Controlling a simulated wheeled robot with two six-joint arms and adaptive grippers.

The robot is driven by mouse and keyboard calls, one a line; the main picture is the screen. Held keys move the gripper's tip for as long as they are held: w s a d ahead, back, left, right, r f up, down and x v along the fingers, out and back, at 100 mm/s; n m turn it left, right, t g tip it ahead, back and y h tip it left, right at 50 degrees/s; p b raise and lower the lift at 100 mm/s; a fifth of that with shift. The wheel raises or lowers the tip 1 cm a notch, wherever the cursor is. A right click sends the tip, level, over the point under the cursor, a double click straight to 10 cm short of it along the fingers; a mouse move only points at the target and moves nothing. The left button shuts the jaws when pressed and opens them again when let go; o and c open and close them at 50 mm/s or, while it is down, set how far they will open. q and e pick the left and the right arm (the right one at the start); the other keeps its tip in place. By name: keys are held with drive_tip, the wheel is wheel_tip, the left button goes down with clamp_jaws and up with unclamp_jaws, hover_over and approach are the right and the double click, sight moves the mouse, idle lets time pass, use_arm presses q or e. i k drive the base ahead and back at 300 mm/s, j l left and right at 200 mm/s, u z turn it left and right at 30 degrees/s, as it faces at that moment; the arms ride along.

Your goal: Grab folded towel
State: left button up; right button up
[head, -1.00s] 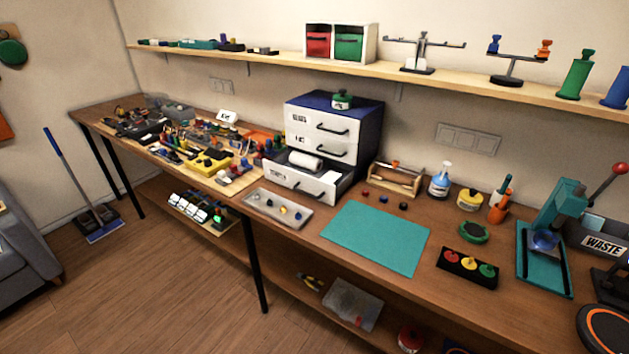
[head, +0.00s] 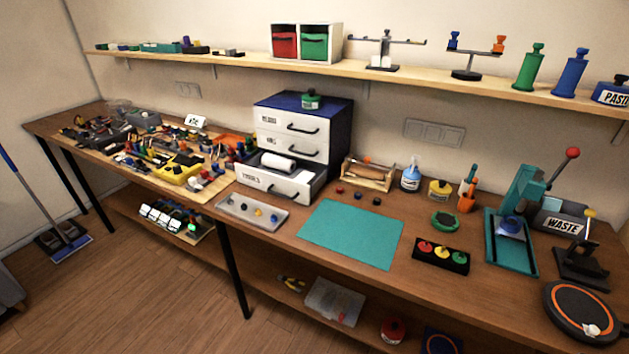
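I cannot make out a clearly folded towel in the head view. A flat teal sheet (head: 351,234) lies on the workbench in the middle; it looks like a mat. A white roll (head: 277,162) lies in the open bottom drawer (head: 268,186) of the blue and white drawer cabinet (head: 335,135). Neither of my grippers is in view.
A grey tray (head: 251,213) with small parts sits left of the teal sheet. A black block with coloured buttons (head: 440,256) and a teal press (head: 511,240) stand to its right. Tools crowd the left bench. Floor in front (head: 130,300) is clear.

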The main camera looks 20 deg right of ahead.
sight(305, 177)
drive_tip(key=i+j+z, duration=0.1)
drive_tip(key=z, duration=0.35)
drive_tip(key=i+j+z, duration=0.15)
drive_tip(key=z, duration=0.35)
drive_tip(key=j+z, duration=0.2)
drive_tip(key=z, duration=0.25)
drive_tip(key=i+j+z, duration=0.15)
drive_tip(key=j+z, duration=0.3)
drive_tip(key=j, duration=1.35)
drive_tip(key=k+j+z, duration=0.1)
drive_tip(key=j+z, duration=0.35)
drive_tip(key=j, duration=1.35)
